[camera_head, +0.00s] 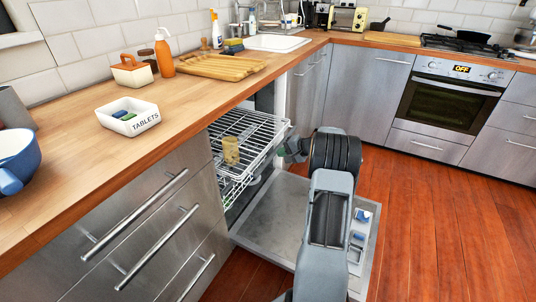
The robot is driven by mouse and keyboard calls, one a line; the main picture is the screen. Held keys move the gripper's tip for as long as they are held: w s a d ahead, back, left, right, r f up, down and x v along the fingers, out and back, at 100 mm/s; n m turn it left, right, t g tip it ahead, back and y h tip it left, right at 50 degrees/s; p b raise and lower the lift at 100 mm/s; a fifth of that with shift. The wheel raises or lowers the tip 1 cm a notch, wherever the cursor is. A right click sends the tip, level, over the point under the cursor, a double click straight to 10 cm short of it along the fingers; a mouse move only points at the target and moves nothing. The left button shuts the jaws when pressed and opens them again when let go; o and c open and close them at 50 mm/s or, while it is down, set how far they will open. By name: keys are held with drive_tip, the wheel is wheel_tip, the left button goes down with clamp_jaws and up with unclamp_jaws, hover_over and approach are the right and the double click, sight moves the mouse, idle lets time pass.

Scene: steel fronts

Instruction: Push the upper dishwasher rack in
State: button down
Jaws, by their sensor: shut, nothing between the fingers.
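The upper dishwasher rack (256,127) is a white wire rack that stands partly out of the dishwasher under the wooden counter. A yellowish cup (231,150) sits in it. My gripper (284,152) is shut and empty, at the right front side of the rack. I cannot tell whether it touches the rack. The lower rack (232,190) shows below, mostly inside. The dishwasher door (280,215) is folded down flat, and my arm covers part of it.
Steel drawers (150,235) with bar handles stand at the left. An oven (445,100) is at the back right. The wooden floor (440,220) at right is clear.

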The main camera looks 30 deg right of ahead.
sight(260, 156)
drive_tip(key=b+x, duration=0.1)
drive_tip(key=x, duration=0.3)
drive_tip(key=b+x, duration=0.1)
drive_tip(key=x, duration=0.4)
drive_tip(key=shift+w+d+f, duration=0.1)
drive_tip(key=shift+w+f, duration=0.15)
